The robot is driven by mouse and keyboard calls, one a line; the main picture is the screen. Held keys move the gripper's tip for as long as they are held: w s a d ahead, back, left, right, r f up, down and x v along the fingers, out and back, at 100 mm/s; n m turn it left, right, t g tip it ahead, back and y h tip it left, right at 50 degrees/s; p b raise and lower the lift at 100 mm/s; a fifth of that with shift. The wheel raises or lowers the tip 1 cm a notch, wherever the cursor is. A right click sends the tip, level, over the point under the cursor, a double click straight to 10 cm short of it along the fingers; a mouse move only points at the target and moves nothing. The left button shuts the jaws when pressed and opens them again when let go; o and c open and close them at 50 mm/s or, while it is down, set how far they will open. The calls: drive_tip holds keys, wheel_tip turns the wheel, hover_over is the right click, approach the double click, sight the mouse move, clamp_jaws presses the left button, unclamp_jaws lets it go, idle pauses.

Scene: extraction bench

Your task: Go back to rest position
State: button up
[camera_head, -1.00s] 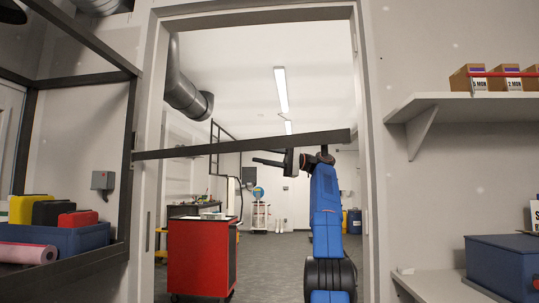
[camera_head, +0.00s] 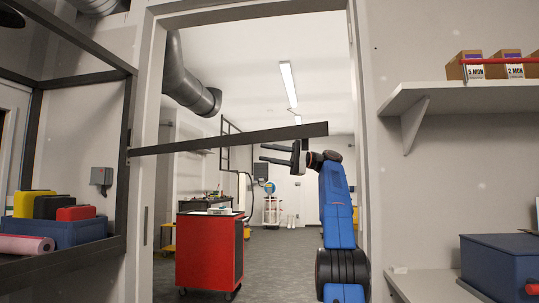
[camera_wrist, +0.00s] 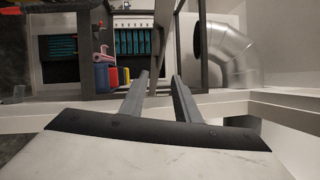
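My gripper (camera_head: 262,153) is in the doorway, at the end of my raised blue arm, with its two fingers pointing left. It is just below the right end of a long dark bar (camera_head: 225,139) that reaches across the opening from the metal frame at left. In the wrist view my gripper (camera_wrist: 160,77) shows two grey fingers apart with nothing held between them. I cannot tell whether the gripper touches the bar.
A red cart (camera_head: 203,255) stands left of my arm beyond the doorway. At left, a dark frame (camera_head: 131,150) holds a blue crate (camera_head: 68,233) with colored cases. At right are a shelf (camera_head: 450,95) with boxes and a blue box (camera_head: 500,262).

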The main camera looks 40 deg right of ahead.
idle(0.3)
drive_tip(key=w+a+f+m+t+h, duration=0.1)
drive_tip(key=w+a+f+m+h, duration=0.15)
drive_tip(key=a, duration=0.55)
drive_tip(key=w+a+f+m+t+h, duration=0.1)
drive_tip(key=w+a+f+h, duration=0.2)
drive_tip(key=a, duration=0.5)
drive_tip(key=s+a+f+g+h, duration=0.2)
drive_tip(key=s+a+f+h, duration=0.3)
drive_tip(key=a+f, duration=0.9)
drive_tip(key=s+a+f+n+g+h, duration=0.1)
drive_tip(key=s+a+f+n, duration=0.15)
drive_tip(key=s+f, duration=0.6)
drive_tip(key=s+a+f+n+g+h, duration=0.15)
drive_tip(key=s+a+f, duration=0.25)
drive_tip(key=s+f, duration=0.45)
drive_tip(key=s+f+n+h, duration=0.2)
drive_tip(key=s+f+n, duration=0.1)
drive_tip(key=s+f, duration=0.7)
drive_tip(key=s+d+f+n+g+h, duration=0.1)
drive_tip(key=s+f+n+h, duration=0.1)
drive_tip(key=s+f, duration=0.8)
drive_tip(key=shift+d+f+n, duration=0.2)
drive_tip(key=shift+f+n, duration=0.55)
drive_tip(key=shift+f, duration=2.15)
drive_tip(key=shift+g, duration=0.25)
